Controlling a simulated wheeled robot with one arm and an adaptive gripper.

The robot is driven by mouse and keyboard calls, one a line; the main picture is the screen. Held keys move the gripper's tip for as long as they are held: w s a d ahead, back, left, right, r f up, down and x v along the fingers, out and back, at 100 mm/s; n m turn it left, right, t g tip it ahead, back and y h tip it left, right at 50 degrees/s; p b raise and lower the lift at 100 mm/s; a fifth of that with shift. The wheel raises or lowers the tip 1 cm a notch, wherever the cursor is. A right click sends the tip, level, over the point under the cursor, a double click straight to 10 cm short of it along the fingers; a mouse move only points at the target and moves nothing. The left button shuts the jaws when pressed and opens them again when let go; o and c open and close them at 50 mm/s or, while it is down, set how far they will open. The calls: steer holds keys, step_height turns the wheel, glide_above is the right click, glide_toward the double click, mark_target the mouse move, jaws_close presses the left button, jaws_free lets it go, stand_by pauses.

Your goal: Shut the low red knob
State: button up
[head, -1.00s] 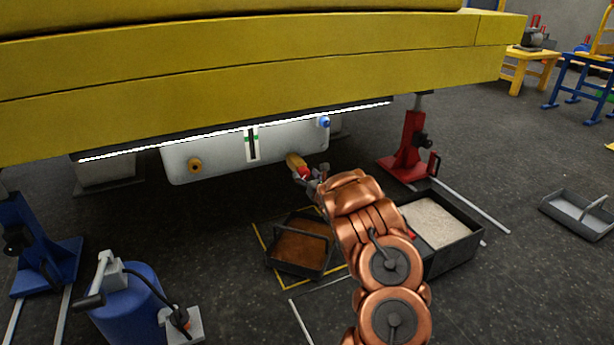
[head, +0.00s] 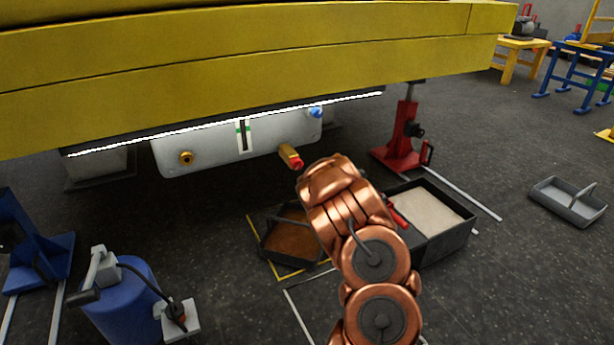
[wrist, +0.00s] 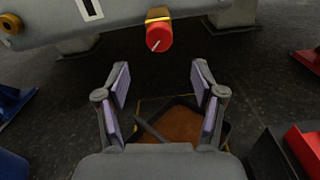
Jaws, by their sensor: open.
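The low red knob (head: 297,162) sits on the end of a brass fitting (head: 287,152) at the lower right of the grey tank (head: 215,145). In the wrist view the red knob (wrist: 159,38) is ahead of my gripper, at the upper middle, with a thin pale mark on its face. My gripper (wrist: 161,72) is open and empty, its two padded fingers apart. The knob shows beyond the fingertips and a little above them, and nothing is between the pads. In the head view my copper arm hides the gripper.
A yellow beam (head: 240,75) runs above the tank. A red jack stand (head: 403,140) stands to the right. On the floor are a brown-filled tray (head: 268,255) and a dark bin of pale grit (head: 462,238). A blue cylinder (head: 128,300) stands at lower left.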

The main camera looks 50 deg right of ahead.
steer(key=shift+v, duration=1.05)
